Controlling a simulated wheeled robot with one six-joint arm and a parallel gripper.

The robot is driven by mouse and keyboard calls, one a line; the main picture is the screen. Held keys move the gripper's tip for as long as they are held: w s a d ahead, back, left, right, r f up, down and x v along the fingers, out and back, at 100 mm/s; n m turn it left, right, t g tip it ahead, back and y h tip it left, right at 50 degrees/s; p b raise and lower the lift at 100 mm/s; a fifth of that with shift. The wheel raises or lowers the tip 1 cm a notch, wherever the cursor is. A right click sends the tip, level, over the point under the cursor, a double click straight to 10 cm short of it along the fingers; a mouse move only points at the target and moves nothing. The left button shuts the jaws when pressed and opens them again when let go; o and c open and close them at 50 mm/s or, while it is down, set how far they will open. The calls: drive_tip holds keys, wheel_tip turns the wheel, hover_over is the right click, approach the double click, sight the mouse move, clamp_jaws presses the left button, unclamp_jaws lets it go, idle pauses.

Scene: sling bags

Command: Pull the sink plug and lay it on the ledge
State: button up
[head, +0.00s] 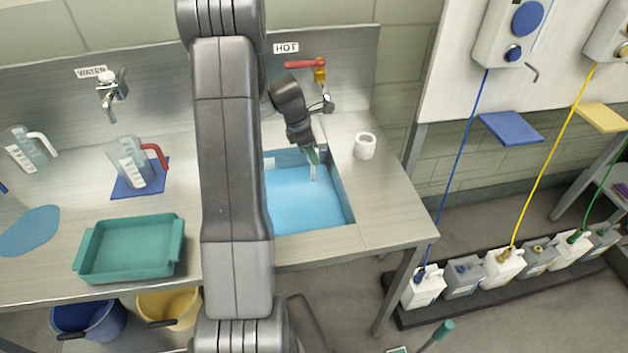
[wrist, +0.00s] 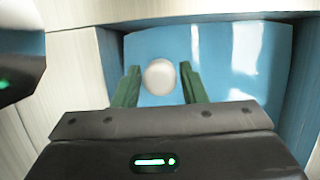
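The sink (head: 344,197) holds blue water (head: 295,205). My gripper (head: 314,158) reaches down into the far part of the sink, under the hot tap. A pale upright piece (head: 313,173), which looks like the plug's handle, shows just below the fingers. In the wrist view its round white top (wrist: 159,75) sits between the two green fingers of my gripper (wrist: 159,82). The fingers stand apart on either side of it, with narrow gaps. The lower end of the plug is hidden. The ledge (head: 385,195) is the counter strip right of the sink.
A white cup-like ring (head: 365,146) stands on the ledge; the ledge in front is clear. The hot tap (head: 326,101) with its red lever (head: 305,64) is close to my wrist. A green tray (head: 130,250) and a jug (head: 137,165) stand left.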

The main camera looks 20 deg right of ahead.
drive_tip(key=c, duration=0.8)
drive_tip(key=shift+r+p, duration=2.15)
drive_tip(key=shift+r, duration=0.6)
drive_tip(key=shift+r+p, duration=1.6)
drive_tip(key=shift+r, duration=0.4)
